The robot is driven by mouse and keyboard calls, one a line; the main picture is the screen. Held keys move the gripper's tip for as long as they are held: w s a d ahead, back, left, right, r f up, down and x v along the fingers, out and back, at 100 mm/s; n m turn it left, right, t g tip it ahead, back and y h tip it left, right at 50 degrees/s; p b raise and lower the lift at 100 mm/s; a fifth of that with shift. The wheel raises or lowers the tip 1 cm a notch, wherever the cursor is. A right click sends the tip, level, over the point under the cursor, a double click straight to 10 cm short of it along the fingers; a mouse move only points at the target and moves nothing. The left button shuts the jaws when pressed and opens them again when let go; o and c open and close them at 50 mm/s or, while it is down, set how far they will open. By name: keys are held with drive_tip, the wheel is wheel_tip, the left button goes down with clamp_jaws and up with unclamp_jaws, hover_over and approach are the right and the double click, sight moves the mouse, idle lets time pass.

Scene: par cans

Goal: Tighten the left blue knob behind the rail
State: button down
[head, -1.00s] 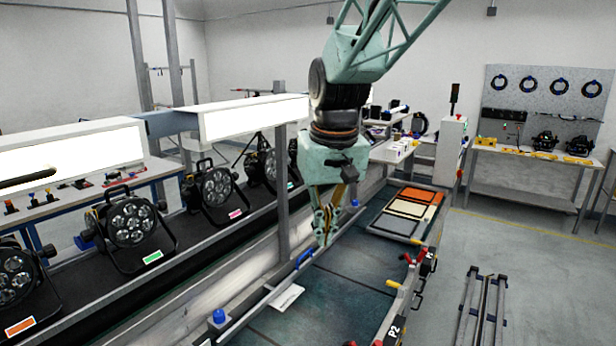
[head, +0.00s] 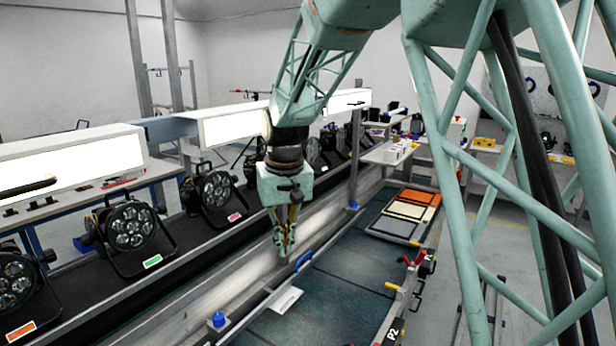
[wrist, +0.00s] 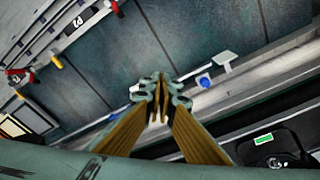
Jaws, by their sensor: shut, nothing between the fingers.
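The left blue knob (head: 218,320) stands on a grey bracket at the lower left in the head view, beside the grey rail (head: 332,243). It also shows right of my fingers in the wrist view (wrist: 205,81). A second blue knob (head: 353,206) is farther back on the right, at the foot of a post. My gripper (head: 284,252) points down above the belt-side edge near the rail, shut and empty. In the wrist view its fingertips (wrist: 160,88) are together, apart from the left knob.
Par cans, one with a green label (head: 130,228), stand on the black belt to the left. Red and yellow handles (head: 412,262) line the right edge. The dark green bed (head: 350,285) is mostly clear.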

drive_tip(key=w+a+f+n+p, duration=0.1)
drive_tip(key=w+a+f, duration=0.5)
drive_tip(key=a+f, duration=0.65)
drive_tip(key=g+p, duration=0.2)
approach(223, 317)
drive_tip(key=s, duration=0.2)
drive_tip(key=shift+s+d+f+n, duration=0.15)
drive_tip(key=shift+d+f+n, duration=0.1)
drive_tip(key=shift+f+n, duration=0.2)
drive_tip(key=shift+f, duration=0.15)
drive_tip(key=shift+f+b, duration=1.2)
drive_tip(key=shift+f, duration=2)
drive_tip(key=shift+s+f, duration=0.1)
drive_tip(key=shift+f, duration=0.05)
